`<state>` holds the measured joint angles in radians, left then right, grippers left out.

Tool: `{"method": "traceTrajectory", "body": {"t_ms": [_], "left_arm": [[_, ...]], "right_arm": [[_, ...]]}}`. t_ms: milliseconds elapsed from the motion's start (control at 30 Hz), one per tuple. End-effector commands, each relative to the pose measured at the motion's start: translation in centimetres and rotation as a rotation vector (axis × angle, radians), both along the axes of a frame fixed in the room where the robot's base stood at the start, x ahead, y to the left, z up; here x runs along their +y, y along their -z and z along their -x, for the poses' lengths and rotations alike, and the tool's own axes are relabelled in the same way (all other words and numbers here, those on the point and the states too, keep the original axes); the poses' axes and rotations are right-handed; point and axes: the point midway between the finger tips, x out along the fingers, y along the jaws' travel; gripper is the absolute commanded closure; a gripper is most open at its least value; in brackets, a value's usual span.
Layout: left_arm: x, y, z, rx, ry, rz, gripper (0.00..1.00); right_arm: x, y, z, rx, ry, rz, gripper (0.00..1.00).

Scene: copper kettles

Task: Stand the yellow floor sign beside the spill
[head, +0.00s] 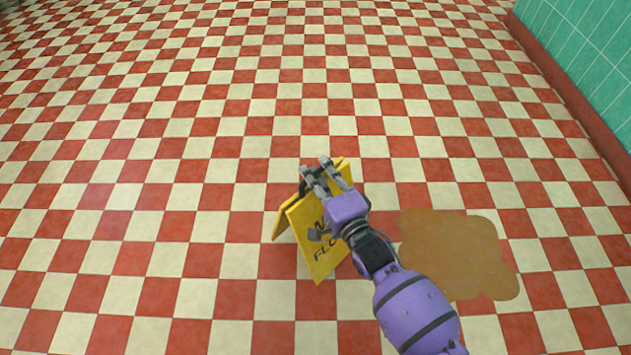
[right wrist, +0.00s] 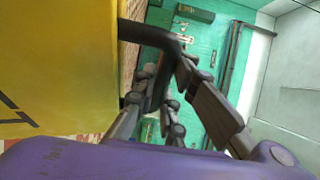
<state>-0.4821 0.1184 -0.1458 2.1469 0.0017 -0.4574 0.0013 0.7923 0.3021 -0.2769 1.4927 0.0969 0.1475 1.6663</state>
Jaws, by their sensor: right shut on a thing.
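The yellow floor sign (head: 318,240) is folded out like a tent, its two panels spread, just left of the spill in the head view. Dark lettering shows on its front panel. My right gripper (head: 322,172) is at the top of the sign, shut on its dark handle (right wrist: 152,36). The sign's yellow panel (right wrist: 60,65) fills the left of the right wrist view. The brown spill (head: 458,255) lies flat on the floor, right of my right forearm. Whether the sign's lower edges touch the floor I cannot tell. My left gripper is not in view.
The floor is red and cream checkered tile (head: 150,130), clear to the left and beyond the sign. A green tiled wall (head: 590,50) with a red-brown base runs along the upper right.

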Motion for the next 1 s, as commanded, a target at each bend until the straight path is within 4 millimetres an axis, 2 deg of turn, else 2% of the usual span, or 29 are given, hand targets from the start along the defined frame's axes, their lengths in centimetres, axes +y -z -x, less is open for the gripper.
{"method": "traceTrajectory", "body": {"t_ms": [167, 400, 800, 833, 967, 1000], "left_arm": [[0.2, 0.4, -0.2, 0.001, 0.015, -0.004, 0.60], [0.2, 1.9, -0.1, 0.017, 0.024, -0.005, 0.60], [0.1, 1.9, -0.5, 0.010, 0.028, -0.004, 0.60], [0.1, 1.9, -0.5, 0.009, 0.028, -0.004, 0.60], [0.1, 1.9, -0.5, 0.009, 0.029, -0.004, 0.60], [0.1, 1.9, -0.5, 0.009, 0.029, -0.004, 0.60]], "right_arm": [[0.3, 0.6, -0.8, -0.006, 0.000, -0.003, 1.00], [0.4, 3.8, -1.0, -0.005, 0.000, -0.004, 1.00], [0.4, 4.1, -1.0, -0.006, -0.001, -0.003, 1.00], [0.3, 4.3, -0.9, -0.001, 0.000, 0.000, 0.87], [0.3, 4.3, -0.9, -0.001, 0.000, 0.000, 0.70], [0.3, 4.3, -0.9, -0.001, 0.000, 0.000, 0.70]]}}
